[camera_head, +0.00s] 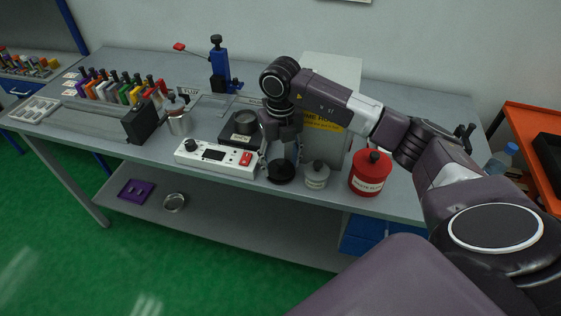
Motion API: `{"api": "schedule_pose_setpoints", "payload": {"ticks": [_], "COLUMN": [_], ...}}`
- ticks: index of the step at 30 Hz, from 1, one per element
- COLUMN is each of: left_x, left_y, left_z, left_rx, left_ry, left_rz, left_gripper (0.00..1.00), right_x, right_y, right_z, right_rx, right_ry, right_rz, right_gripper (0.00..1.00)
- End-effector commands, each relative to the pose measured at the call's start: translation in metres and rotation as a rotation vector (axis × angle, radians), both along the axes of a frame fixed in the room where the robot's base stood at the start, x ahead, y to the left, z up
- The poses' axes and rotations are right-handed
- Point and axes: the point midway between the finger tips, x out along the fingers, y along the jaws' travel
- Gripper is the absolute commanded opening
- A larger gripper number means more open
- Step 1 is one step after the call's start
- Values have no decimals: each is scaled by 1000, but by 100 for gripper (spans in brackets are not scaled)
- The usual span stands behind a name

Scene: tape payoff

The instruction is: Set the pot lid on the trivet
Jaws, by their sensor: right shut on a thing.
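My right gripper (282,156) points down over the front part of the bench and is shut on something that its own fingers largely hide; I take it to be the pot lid. A dark round piece (281,175) shows directly below the fingertips, close to the bench top. I cannot tell whether this is the lid, the trivet or one over the other. A black square-based pot (240,138) with a round top stands just left of the gripper. My left gripper is not in view.
A white control box (215,158) stands left of the gripper. A grey jar (316,175) and a red can (370,173) stand to its right. A grey panel (345,75) rises behind. A steel canister (179,120) stands farther left. The bench's front edge is close.

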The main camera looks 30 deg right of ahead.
Motion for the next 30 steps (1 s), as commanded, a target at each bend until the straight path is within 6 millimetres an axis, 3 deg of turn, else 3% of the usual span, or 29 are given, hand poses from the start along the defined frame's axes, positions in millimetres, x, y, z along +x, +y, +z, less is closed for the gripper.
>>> {"api": "schedule_pose_setpoints", "payload": {"ticks": [24,25,30], "left_x": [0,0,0], "left_y": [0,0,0], "left_z": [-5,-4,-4], "left_rx": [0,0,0], "left_ry": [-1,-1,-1], "left_rz": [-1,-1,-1], "left_gripper": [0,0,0], "right_x": [0,0,0], "right_y": [0,0,0], "right_z": [-6,-6,-6], "right_rx": [0,0,0], "right_ry": [-1,-1,0], "right_rz": [0,0,0], "right_gripper": [30,58,75]}}
